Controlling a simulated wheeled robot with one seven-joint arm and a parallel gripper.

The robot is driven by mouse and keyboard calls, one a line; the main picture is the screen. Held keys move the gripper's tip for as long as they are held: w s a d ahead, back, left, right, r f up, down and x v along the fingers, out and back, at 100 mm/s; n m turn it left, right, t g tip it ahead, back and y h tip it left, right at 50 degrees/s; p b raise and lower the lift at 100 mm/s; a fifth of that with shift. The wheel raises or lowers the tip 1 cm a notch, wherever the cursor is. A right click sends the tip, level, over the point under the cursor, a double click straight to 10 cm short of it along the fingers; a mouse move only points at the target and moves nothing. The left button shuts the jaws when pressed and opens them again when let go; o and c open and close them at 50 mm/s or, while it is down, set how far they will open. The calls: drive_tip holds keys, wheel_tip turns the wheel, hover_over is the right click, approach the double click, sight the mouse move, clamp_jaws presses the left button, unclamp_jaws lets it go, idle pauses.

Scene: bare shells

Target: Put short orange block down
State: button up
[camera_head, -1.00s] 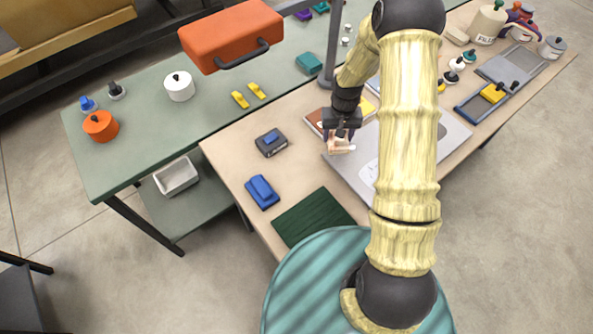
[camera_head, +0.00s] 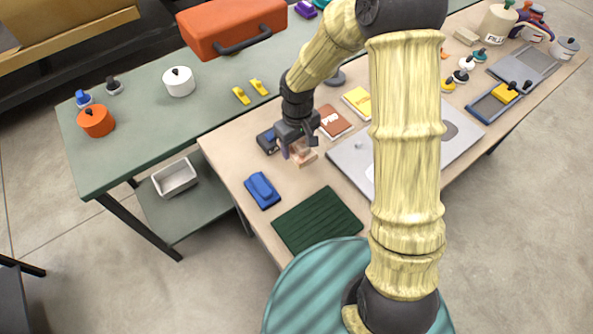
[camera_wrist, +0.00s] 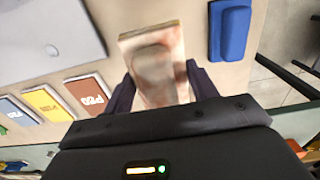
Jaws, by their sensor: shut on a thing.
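My gripper (camera_head: 299,150) is shut on a pale orange-tan block (camera_head: 306,157). In the wrist view the block (camera_wrist: 152,52) sits between the two dark fingers, its near end partly hidden by the gripper body. The block is over the tan tabletop (camera_head: 230,160), between the blue block and the grey plate. I cannot tell whether its underside touches the table.
A blue block (camera_head: 262,190) lies left of my gripper, and a dark green mat (camera_head: 317,220) in front. A grey plate (camera_head: 350,162) and a brown-red booklet (camera_head: 335,122) lie to the right.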

hover_over(297, 171)
drive_tip(key=shift+f, duration=3.15)
drive_tip(key=shift+p, duration=0.3)
drive_tip(key=shift+f, duration=1.9)
drive_tip(key=shift+f, duration=0.25)
drive_tip(key=o, duration=0.9)
drive_tip(key=shift+d, duration=0.1)
drive_tip(key=shift+o, duration=0.2)
drive_tip(key=shift+s, duration=0.1)
